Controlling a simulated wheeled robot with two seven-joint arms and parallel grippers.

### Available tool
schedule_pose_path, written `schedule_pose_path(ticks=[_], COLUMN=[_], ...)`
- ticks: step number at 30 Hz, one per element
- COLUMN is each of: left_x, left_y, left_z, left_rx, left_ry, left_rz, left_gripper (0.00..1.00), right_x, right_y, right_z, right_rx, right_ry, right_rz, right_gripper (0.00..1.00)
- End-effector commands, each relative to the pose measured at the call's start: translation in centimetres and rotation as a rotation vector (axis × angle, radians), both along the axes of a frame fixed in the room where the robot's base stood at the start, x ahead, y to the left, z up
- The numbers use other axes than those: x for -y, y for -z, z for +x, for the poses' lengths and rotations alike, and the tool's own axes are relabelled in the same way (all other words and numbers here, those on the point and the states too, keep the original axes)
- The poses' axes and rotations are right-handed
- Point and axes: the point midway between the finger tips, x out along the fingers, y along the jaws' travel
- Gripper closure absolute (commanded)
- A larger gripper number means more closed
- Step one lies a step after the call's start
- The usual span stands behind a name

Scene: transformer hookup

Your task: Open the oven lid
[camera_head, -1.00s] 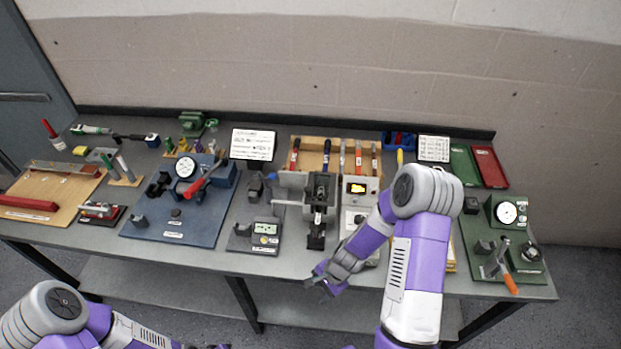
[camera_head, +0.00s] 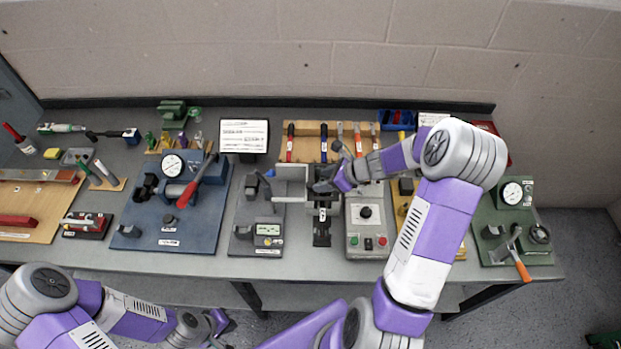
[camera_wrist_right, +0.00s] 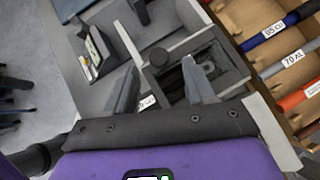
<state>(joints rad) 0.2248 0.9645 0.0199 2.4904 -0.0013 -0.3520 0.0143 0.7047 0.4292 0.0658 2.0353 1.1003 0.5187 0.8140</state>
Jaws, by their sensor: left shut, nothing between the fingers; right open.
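The small grey bench oven (camera_head: 289,190) stands at the middle of the bench, partly covered by my right gripper (camera_head: 320,183). In the right wrist view it appears to be the grey box (camera_wrist_right: 222,62) with a dark recess. A round black knob (camera_wrist_right: 157,57) shows between the fingertips of my right gripper (camera_wrist_right: 159,66). The fingers are apart with nothing held; I cannot tell whether they touch the knob. Which panel is the lid is unclear. My left gripper (camera_head: 218,328) is shut and empty, low in front of the bench.
A grey control box (camera_head: 366,228) with a dial and buttons stands right of the oven. A wooden rack (camera_head: 308,146) of tools is behind it. A meter fixture (camera_head: 258,232) is to the left, beside a blue board (camera_head: 150,238). My right forearm crosses the bench's right part.

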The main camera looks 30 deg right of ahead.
Motion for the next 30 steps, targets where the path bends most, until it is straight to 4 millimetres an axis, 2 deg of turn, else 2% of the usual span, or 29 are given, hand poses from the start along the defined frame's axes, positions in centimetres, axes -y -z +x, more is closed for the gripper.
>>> schedule_pose_path(ticks=[3,9,20,23,30], left_x=[0.0,0.0,0.0,0.0,0.0], left_y=[0.2,0.3,0.3,0.3,0.3], left_z=[0.0,0.0,0.0,0.0,0.0], left_rx=[-0.001,0.000,0.000,0.000,0.000], left_ry=[0.000,0.000,0.000,0.000,0.000], left_rz=[0.000,0.000,0.000,0.000,0.000], left_gripper=[1.00,1.00,1.00,1.00,1.00], right_x=[-1.0,-1.9,-2.3,-2.3,-2.2], right_y=[1.6,3.4,3.8,3.8,3.8], right_z=[1.2,2.6,3.0,3.0,3.0], right_rx=[-0.001,-0.001,0.000,-0.001,-0.001], right_ry=[-0.004,-0.004,-0.004,-0.004,-0.004], right_rz=[0.002,-0.002,-0.003,-0.004,-0.004], right_gripper=[0.46,0.46,0.46,0.58,0.95])
